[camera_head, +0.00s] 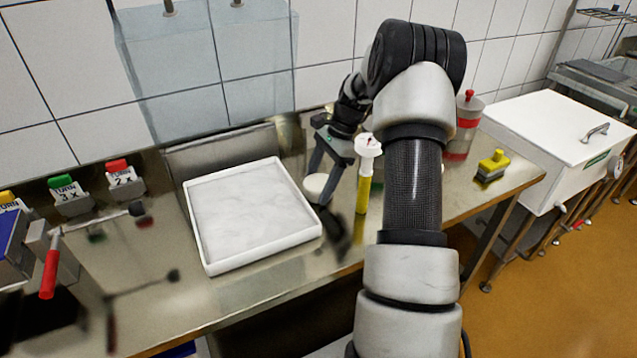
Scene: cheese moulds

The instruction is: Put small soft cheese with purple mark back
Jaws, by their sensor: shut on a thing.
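My gripper (322,186) reaches down over the steel table, just right of the white tray. It is shut on a small round white cheese (315,186), which shows between its fingers. I cannot see a purple mark on it. I cannot tell whether the cheese touches the table. The square white tray (204,239) has a pale, marbled inner surface and no cheese in it.
A yellow tube with a white top (363,190) stands close right of my gripper. A red-banded container (466,122) and a yellow brush (492,165) are further right. Turn-number signs (70,195) and a red-handled tool (50,272) are at left. My arm hides part of the table.

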